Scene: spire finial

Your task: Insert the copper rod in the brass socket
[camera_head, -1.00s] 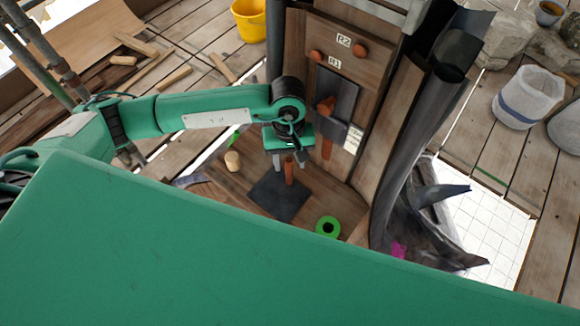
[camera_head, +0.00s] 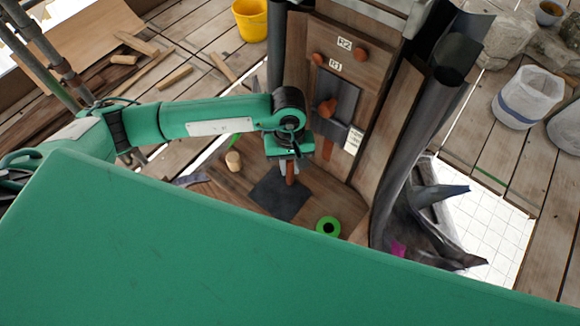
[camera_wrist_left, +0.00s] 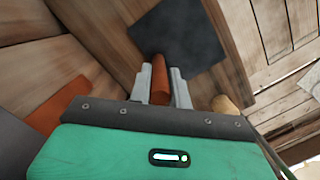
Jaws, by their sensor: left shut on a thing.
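The copper rod (camera_head: 290,174) stands upright over a dark square mat at the foot of the wooden panel. My left gripper (camera_head: 289,166) points down and is shut on the rod's upper part. In the left wrist view the copper rod (camera_wrist_left: 160,78) sits between the two grey fingertips (camera_wrist_left: 161,86). I cannot make out a brass socket for certain; copper-coloured knobs (camera_head: 327,107) and a dark plate (camera_head: 343,92) show on the panel labelled R1 and R2. My right gripper is out of view.
The dark mat (camera_head: 280,199) lies on the wooden floor. A green ring (camera_head: 328,227) lies to its right and a small wooden peg (camera_head: 233,160) to its left. Dark curved sheets (camera_head: 412,140) rise right of the panel. A yellow bucket (camera_head: 251,20) stands behind.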

